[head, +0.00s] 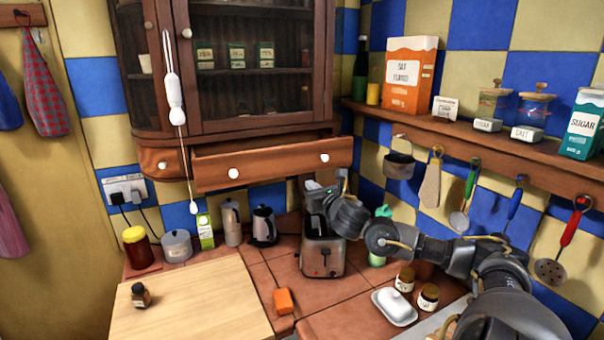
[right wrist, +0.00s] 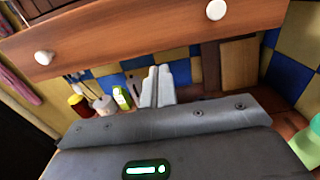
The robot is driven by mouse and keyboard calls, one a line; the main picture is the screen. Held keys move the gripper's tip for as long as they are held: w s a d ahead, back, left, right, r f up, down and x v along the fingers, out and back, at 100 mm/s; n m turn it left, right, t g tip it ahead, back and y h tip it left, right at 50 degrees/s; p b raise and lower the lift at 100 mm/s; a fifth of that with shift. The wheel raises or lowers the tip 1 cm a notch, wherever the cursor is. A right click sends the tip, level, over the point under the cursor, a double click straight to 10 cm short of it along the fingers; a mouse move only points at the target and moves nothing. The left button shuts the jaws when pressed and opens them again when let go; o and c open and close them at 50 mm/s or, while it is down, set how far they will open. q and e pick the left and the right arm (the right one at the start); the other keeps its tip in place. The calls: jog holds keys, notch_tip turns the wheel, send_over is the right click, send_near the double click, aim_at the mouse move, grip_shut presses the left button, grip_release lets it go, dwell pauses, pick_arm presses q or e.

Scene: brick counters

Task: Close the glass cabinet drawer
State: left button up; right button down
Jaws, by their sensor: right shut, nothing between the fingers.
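The glass cabinet (head: 240,70) hangs on the wall, dark brown with glass doors. Its wide wooden drawer (head: 280,163) juts out below the doors, so it stands open. The drawer front has two white knobs, and it also spans the top of the right wrist view (right wrist: 130,35). My right gripper (head: 318,190) is below the drawer's right part, above the toaster, partly hard to make out. In the right wrist view its fingers (right wrist: 157,85) are together and empty, below the drawer front. I see no contact with the drawer. My left gripper is out of view.
A toaster (head: 323,250) stands under my right arm. A kettle (head: 264,226), a pot (head: 177,246) and jars line the counter. A shelf (head: 480,133) with hanging utensils is on the right.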

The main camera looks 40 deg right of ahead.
aim_at(296, 174)
jog(key=p+x, duration=0.1)
jog(key=x, duration=0.2)
jog(key=p+x, duration=0.2)
jog(key=x, duration=0.1)
jog(key=shift+r, duration=0.2)
jog(key=shift+w+d+f+p, duration=0.2)
jog(key=shift+w+p, duration=0.25)
jog(key=shift+w, duration=0.25)
jog(key=shift+w, duration=0.1)
